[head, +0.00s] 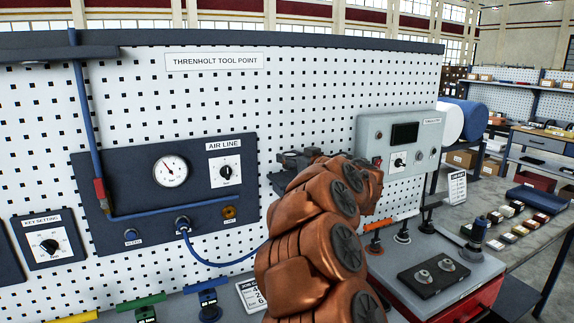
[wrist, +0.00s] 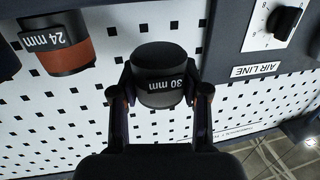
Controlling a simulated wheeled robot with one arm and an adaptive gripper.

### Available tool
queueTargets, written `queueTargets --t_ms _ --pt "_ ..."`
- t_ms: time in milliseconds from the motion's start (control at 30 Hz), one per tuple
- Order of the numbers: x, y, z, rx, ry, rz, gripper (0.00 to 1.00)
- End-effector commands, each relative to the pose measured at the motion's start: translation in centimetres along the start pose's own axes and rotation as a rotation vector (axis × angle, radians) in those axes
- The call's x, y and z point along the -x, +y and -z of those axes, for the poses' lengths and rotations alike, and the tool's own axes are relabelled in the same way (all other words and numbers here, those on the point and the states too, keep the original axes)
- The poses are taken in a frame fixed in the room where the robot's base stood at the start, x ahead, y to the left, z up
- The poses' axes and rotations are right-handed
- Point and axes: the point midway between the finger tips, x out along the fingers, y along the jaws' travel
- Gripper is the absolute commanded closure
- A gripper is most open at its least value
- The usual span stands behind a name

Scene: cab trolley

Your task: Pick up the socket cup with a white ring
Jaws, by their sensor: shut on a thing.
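A dark grey, round socket cup (wrist: 160,60) is between the two fingers of my gripper (wrist: 159,92) in the wrist view, with a finger against each side. Its black band carries a white mm label, upside down, whose number I cannot read for certain. No white ring shows clearly on the part in view. In the head view my gripper (head: 298,160) is a small dark shape in front of the pegboard, partly behind my copper arm. A second cup with an orange ring (wrist: 68,55), marked 24 mm, is at the upper left of the wrist view, apart from my gripper.
The pegboard (head: 300,85) stands close behind, with the air line panel (head: 165,190) and a grey control box (head: 398,145). Holders with green (head: 140,301), blue (head: 208,298) and orange (head: 374,243) parts line the bench. A black tray (head: 434,277) lies at right.

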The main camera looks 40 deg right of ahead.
Motion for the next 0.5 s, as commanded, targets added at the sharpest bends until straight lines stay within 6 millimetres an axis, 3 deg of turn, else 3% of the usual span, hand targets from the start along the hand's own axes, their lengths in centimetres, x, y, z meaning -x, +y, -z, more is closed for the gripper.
queueTargets --t_ms 267,500 --pt "3.9 0.4 -0.1 -0.002 0.001 -0.004 0.93" --pt "9.3 0.9 0.2 -0.001 0.002 -0.007 0.93"
